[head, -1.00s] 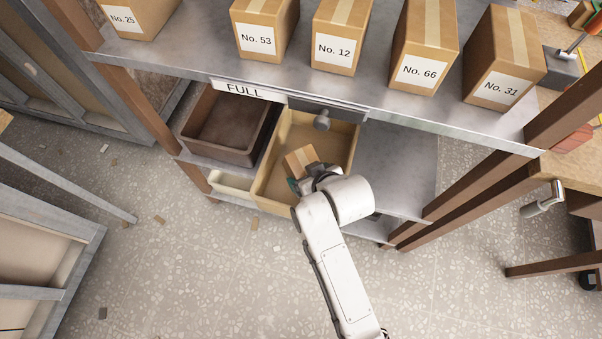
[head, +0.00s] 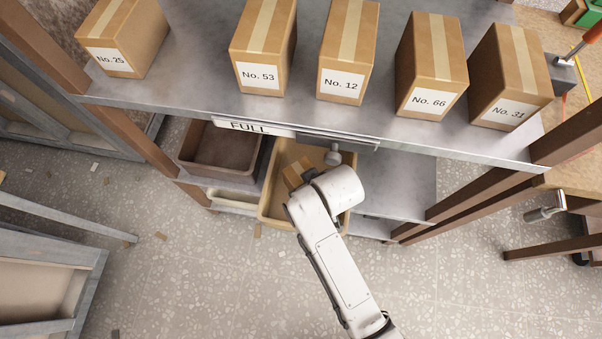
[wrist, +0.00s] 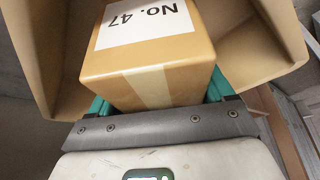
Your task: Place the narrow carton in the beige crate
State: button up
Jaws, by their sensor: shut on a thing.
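The narrow carton (wrist: 150,55) is brown cardboard with a pale tape strip and a white label reading No. 47. It also shows in the head view (head: 297,173), partly hidden by my arm. My gripper (wrist: 160,95) is shut on it, with a green finger at each side. The beige crate (head: 268,190) is on the lower shelf. In the wrist view its walls (wrist: 262,45) rise around the carton. The carton is inside or just over the crate's opening; I cannot tell whether it touches the floor of the crate.
A brown crate (head: 213,150) stands left of the beige one, under a FULL sign (head: 250,127). The upper shelf (head: 200,75) with several labelled cartons overhangs the crates. The lower shelf is bare to the right (head: 400,180).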

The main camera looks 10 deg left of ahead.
jog(key=shift+w+f+b, duration=0.1)
jog(key=shift+f+b, duration=0.95)
jog(key=shift+b, duration=0.15)
jog(key=shift+f+b, duration=0.3)
jog(key=shift+f, duration=0.05)
jog(key=shift+f, duration=0.15)
jog(key=o, duration=1.3)
jog(key=shift+c, duration=0.2)
